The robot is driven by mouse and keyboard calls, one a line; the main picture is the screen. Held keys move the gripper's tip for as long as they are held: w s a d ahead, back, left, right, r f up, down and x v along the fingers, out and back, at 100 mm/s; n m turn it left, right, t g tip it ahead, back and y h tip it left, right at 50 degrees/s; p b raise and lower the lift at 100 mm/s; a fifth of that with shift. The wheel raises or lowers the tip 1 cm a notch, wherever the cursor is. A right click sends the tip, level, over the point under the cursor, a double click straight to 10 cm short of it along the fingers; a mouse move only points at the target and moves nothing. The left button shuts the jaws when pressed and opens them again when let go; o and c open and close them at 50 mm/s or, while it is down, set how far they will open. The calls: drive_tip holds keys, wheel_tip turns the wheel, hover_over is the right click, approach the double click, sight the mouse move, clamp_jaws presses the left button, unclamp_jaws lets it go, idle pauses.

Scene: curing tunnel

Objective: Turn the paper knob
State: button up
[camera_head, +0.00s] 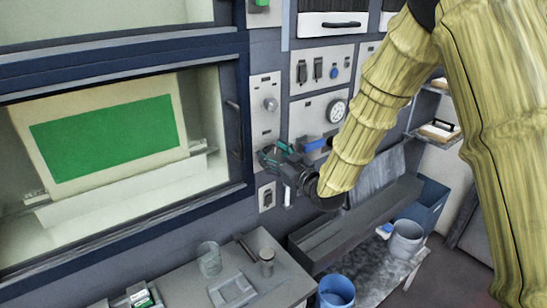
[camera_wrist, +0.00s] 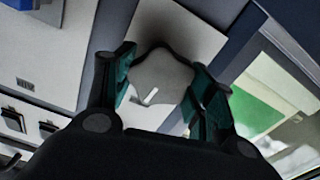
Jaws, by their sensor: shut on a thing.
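A pale grey lobed knob (camera_wrist: 165,72) with a short white mark on its face sits between the two green-padded fingers of my gripper (camera_wrist: 163,85) in the wrist view. The fingers are closed on its left and right sides. In the head view, my gripper (camera_head: 272,156) is at the lower part of a narrow light panel (camera_head: 263,126) beside the window, and it hides the held knob there. A second round knob (camera_head: 270,104) is higher on the same panel, clear of my gripper. I cannot read any label that names the paper knob.
A large window (camera_head: 110,137) at left shows a sheet with a green rectangle. A round gauge (camera_head: 337,111) and a blue handle (camera_head: 315,144) are right of the panel. Below stand a bench with a glass beaker (camera_head: 209,259), and buckets (camera_head: 337,291).

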drive_tip(key=m+b, duration=0.1)
drive_tip(key=m, duration=0.1)
drive_tip(key=m+b, duration=0.1)
drive_tip(key=m, duration=0.1)
drive_tip(key=m+b, duration=0.1)
drive_tip(key=m, duration=0.2)
drive_tip(key=shift+d+f+b, duration=0.1)
drive_tip(key=shift+f+b, duration=0.2)
drive_tip(key=shift+b, duration=0.1)
drive_tip(key=m+b, duration=0.2)
drive_tip(key=m, duration=0.3)
drive_tip(key=shift+b, duration=0.4)
drive_tip(key=shift+m, duration=0.3)
drive_tip(key=o, duration=1)
drive_tip(key=shift+c, duration=0.2)
drive_tip(key=shift+o, duration=0.2)
drive_tip(key=shift+r, duration=0.15)
drive_tip(key=v, duration=1.2)
